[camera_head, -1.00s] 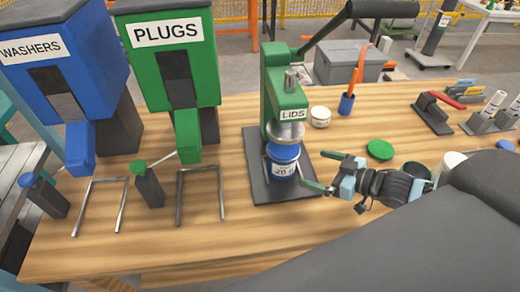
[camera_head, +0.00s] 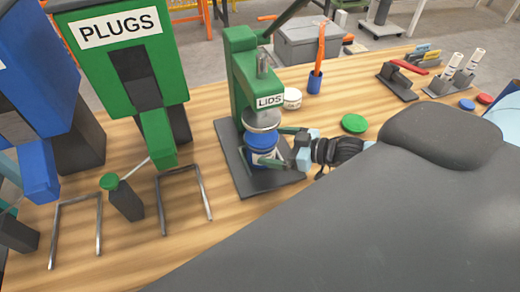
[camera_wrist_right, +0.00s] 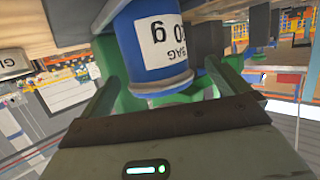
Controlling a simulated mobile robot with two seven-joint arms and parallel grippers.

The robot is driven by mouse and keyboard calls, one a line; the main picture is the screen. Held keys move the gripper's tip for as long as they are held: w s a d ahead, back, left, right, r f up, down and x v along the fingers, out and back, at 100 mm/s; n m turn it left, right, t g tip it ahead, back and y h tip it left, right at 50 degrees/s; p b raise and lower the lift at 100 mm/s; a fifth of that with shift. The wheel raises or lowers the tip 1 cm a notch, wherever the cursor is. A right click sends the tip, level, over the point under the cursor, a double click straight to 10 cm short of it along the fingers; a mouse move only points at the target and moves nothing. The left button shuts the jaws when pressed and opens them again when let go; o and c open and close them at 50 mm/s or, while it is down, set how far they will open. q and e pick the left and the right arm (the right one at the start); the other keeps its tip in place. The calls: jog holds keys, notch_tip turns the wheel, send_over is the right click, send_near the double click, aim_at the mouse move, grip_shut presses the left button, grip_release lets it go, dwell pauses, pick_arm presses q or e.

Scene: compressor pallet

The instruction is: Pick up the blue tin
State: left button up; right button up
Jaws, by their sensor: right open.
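The blue tin (camera_head: 262,158) has a blue lid and a white label. It stands upright on the dark base of the green lids press (camera_head: 242,70), under the press head. My right gripper (camera_head: 271,147) is open at the tin, its green fingers reaching in from the right on either side of it. In the right wrist view the tin (camera_wrist_right: 155,45) appears upside down between the two spread fingers (camera_wrist_right: 162,73); I cannot tell if either finger touches it. My left gripper is not in view.
Left stand the green plugs dispenser (camera_head: 125,60), a blue dispenser (camera_head: 35,80) and metal wire frames (camera_head: 185,170). Behind the press are a white tin (camera_head: 292,98) and a blue pen cup (camera_head: 314,84). A green lid (camera_head: 354,123) lies on the right. Bare wood shows in front.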

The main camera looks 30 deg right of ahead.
jog(key=shift+b+x, duration=0.3)
jog(key=shift+x, duration=1.55)
jog(key=shift+w+a+f, duration=0.2)
jog(key=shift+w+f, duration=0.1)
jog(key=shift+w, duration=0.4)
